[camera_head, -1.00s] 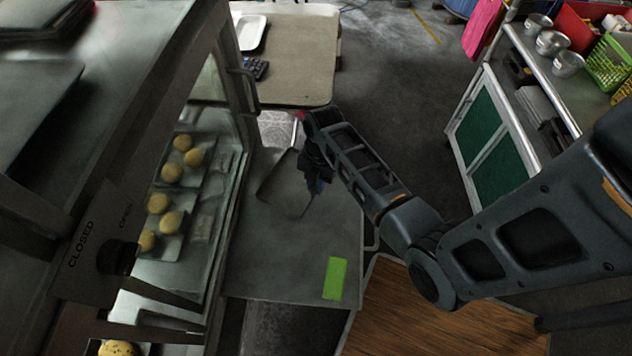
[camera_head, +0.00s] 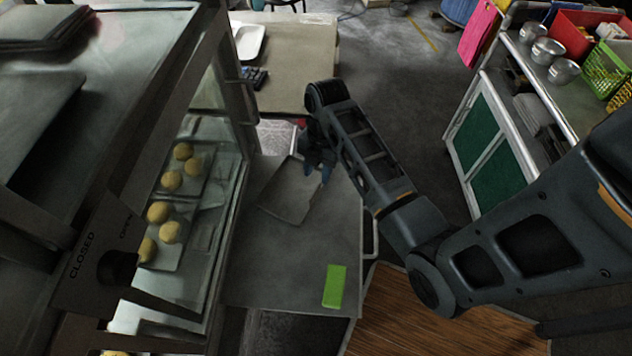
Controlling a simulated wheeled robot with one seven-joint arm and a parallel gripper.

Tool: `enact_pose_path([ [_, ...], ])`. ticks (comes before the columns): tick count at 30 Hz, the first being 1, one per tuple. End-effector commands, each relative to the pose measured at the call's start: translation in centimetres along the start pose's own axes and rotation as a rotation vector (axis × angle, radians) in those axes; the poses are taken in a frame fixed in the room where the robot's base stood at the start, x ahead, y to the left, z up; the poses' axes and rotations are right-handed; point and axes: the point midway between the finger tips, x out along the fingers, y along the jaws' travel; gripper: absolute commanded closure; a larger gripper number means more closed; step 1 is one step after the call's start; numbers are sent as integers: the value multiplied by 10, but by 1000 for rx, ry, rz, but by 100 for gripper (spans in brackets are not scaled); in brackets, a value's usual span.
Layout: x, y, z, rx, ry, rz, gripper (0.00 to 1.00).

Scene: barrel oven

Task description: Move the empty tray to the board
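The empty tray (camera_head: 288,200) is a thin dark grey sheet with a low rim. It lies flat on the grey metal shelf (camera_head: 255,270) in front of the glass cabinet. The wooden board (camera_head: 435,320) is a brown surface at the lower right, beside the shelf and partly hidden by my arm.
The cabinet holds trays of yellow buns (camera_head: 170,180) behind glass. A green block (camera_head: 334,286) lies on the shelf's near right corner. A beige table (camera_head: 300,60) stands beyond, with a white tray (camera_head: 249,40). A cart with metal bowls (camera_head: 547,51) stands at right.

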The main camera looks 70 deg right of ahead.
Motion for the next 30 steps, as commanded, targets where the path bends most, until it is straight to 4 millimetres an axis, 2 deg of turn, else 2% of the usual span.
enact_pose_path([
  [3, -19, 1, 0, -1, -1, 2, 62],
  [9, -34, 0, 0, 0, 0, 0, 62],
  [14, -34, -1, -1, 3, -1, 1, 62],
  [17, -25, -5, -10, 38, -20, 20, 62],
  [20, -7, -14, -26, 126, -63, 78, 62],
  [24, 14, -34, -60, 307, -120, 227, 62],
  [27, 18, -51, -83, 438, -130, 353, 62],
  [30, 13, -70, -105, 562, -107, 486, 62],
])
